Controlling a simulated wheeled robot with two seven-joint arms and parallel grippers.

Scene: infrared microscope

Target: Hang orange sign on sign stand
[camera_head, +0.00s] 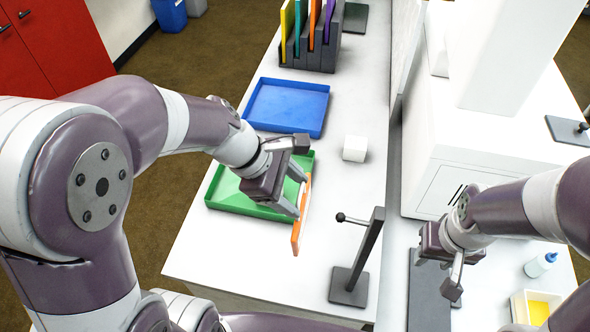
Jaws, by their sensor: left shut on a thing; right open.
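The orange sign (299,228) is a thin plate seen nearly edge-on, in the middle of the head view. My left gripper (296,200) is shut on the orange sign and holds it upright beside the green tray's right edge. The dark sign stand (367,252) is on the white table to the right of the sign. It has a flat base, a post and a short peg with a black ball end that points left towards the sign. The sign and the peg are apart. My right gripper (446,277) is open and empty, right of the stand.
A green tray (222,192) lies under my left gripper, with a blue tray (287,105) behind it. A white cube (355,148) is on the table. A rack (318,57) of coloured plates stands at the back. A white machine (462,150), a bottle (540,264) and a yellow-filled box (538,308) are right.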

